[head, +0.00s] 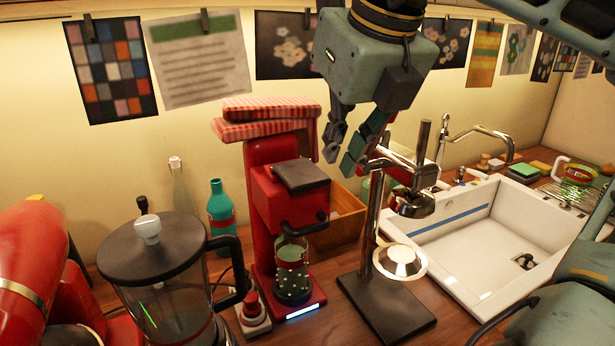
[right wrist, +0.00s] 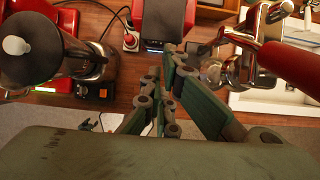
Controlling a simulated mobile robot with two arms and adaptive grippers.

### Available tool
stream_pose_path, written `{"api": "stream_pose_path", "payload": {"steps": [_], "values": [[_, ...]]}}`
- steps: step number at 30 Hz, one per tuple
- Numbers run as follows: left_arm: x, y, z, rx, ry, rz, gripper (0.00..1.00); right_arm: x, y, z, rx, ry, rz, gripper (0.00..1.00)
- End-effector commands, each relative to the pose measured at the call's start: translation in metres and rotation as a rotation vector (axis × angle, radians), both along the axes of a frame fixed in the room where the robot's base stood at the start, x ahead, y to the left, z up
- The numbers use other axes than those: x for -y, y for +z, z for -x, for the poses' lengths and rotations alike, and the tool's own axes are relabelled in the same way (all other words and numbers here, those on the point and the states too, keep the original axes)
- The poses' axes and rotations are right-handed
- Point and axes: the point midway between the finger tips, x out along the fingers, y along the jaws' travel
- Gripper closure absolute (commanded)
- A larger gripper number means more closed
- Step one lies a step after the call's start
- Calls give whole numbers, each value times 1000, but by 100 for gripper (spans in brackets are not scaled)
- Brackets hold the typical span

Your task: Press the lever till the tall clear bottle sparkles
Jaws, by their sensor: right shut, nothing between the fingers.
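A red drinks machine (head: 262,200) stands mid-counter, with a dark flat piece (head: 300,177) sticking out at its top front. A clear, green-tinted bottle (head: 292,262) stands upright in its bay; I see no clear sparkle in it. A tall clear bottle (head: 181,190) with a pale cap stands behind, near the wall, partly hidden. My right gripper (head: 343,155) is shut and empty, up and to the right of the machine's head, apart from it. In the right wrist view the closed fingers (right wrist: 168,78) point toward the red machine (right wrist: 166,18). My left gripper is out of view.
A chrome press (head: 410,200) on a dark base stands right of the machine; its red handle (right wrist: 292,70) is close to my right fingers. A white sink (head: 490,225) lies right. A lidded glass jug (head: 155,255) and teal bottle (head: 221,207) stand left.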

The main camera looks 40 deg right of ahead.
Motion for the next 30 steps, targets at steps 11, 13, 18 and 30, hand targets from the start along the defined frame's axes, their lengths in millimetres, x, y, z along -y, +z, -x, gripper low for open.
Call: {"api": "stream_pose_path", "payload": {"steps": [11,13,18,30], "values": [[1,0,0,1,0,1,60,-5,31,15,-1,0,-1,100],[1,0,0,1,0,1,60,-5,31,15,-1,0,-1,100],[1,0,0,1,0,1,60,-5,31,15,-1,0,-1,100],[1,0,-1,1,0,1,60,-5,30,15,-1,0,0,100]]}}
